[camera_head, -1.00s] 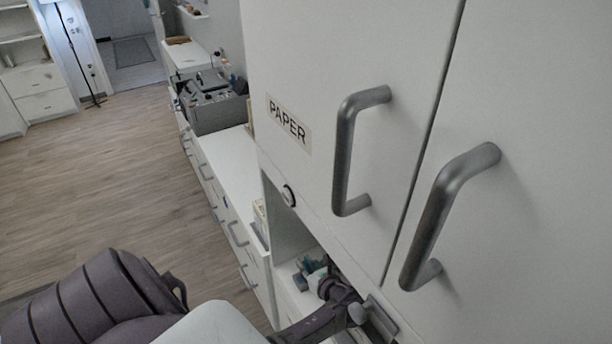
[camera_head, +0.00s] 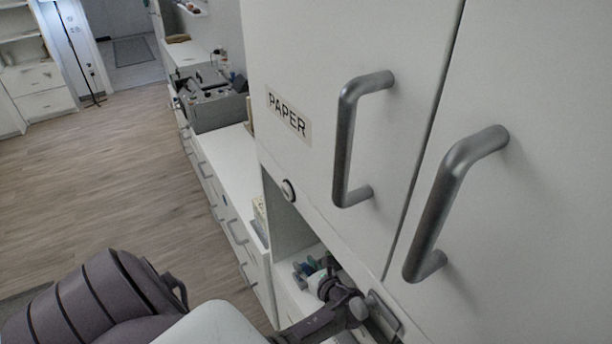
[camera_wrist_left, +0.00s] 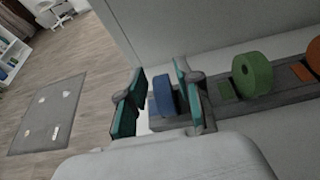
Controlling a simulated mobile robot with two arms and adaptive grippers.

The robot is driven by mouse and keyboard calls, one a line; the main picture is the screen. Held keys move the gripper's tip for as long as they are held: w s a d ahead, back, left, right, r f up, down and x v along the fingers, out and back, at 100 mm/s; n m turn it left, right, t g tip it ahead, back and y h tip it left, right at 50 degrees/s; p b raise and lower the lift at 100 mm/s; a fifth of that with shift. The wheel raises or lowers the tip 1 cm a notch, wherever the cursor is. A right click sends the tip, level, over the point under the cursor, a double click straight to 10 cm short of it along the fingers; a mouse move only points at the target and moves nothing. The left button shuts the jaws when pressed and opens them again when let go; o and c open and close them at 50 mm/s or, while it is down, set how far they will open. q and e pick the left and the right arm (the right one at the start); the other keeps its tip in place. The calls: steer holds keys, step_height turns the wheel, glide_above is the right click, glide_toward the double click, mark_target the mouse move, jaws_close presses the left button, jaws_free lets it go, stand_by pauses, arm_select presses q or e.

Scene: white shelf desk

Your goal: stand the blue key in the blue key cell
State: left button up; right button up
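The blue key cell is not clearly visible. In the head view my left gripper (camera_head: 314,268) is inside the open shelf below the cupboard, small and partly hidden. My right gripper is not in view.
An orange key (camera_wrist_left: 315,55) and orange patch (camera_wrist_left: 302,72) lie farther right. Cupboard doors with bar handles (camera_head: 345,140) stand above the shelf. Open floor lies to the left.

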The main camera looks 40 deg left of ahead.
mark_target(306, 267)
arm_select(q)
steer(key=shift+o, duration=0.3)
step_height(306, 267, up, 10)
stand_by(0.5)
stand_by(0.5)
